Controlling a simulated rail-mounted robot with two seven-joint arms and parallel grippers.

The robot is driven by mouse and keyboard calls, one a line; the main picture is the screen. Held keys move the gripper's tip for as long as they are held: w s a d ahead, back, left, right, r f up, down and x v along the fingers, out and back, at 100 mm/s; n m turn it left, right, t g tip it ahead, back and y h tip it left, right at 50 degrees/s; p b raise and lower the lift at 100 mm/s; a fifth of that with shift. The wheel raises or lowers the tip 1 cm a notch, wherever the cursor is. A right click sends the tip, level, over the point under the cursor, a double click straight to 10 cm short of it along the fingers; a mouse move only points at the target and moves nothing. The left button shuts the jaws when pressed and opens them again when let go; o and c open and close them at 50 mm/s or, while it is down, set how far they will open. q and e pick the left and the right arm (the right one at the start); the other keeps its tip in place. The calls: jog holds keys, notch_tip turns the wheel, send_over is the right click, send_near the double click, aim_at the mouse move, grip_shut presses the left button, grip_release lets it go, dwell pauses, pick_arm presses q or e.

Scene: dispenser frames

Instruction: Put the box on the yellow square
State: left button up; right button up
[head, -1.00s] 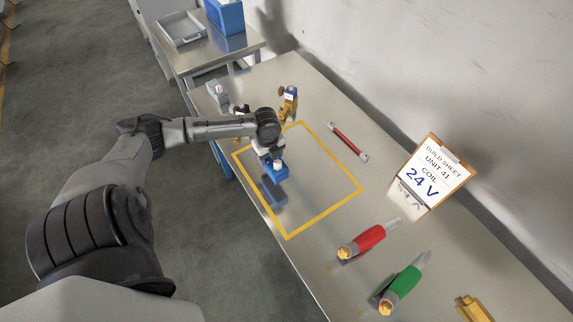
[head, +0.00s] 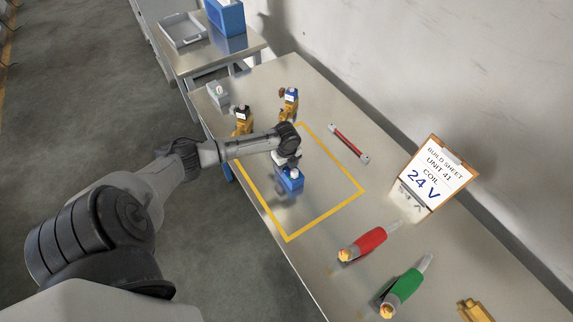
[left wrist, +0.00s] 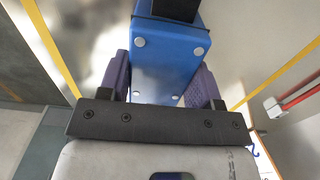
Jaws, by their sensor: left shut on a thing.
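The blue box (head: 290,181) is in my left gripper (head: 288,164), over the inside of the yellow square (head: 324,219) outlined on the table. A dark patch shows just below the box; it looks slightly above the tabletop, but contact is hard to tell. In the left wrist view the blue box (left wrist: 168,52) sits between the two purple fingers of my left gripper (left wrist: 160,80), which are shut on its sides. Yellow lines (left wrist: 52,45) run on both sides there. My right gripper is not in view.
Brass valves with a black top (head: 242,121) and a blue top (head: 289,103) stand beyond the square, near a grey box (head: 218,95).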

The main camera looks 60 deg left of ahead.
pick_arm(q)
jog(key=o, duration=1)
jog(key=shift+o, duration=0.2)
notch_tip(320, 180, up, 11)
jog(key=s+d+f+n, duration=0.1)
jog(key=s+d+f, duration=0.1)
jog(key=d, duration=0.5)
jog(key=s+d+f+n+t, duration=0.1)
jog(key=s+d+f+n, duration=0.1)
jog(key=s+d, duration=0.3)
jog(key=s+d+f+n+h+p, duration=0.1)
jog(key=s+d+f+n, duration=0.1)
jog(key=d, duration=0.8)
jog(key=shift+s+d+f, duration=0.1)
jog(key=shift+s+f, duration=0.25)
jog(key=shift+s, duration=0.3)
jog(key=shift+s+f, duration=0.3)
jog(key=shift+s, duration=0.3)
jog(key=s+d+r+n+t, duration=0.2)
jog(key=s+d+r+n, duration=0.4)
jog(key=s+n, duration=0.4)
jog(key=shift+t+y, duration=0.3)
jog(key=shift+y, duration=0.1)
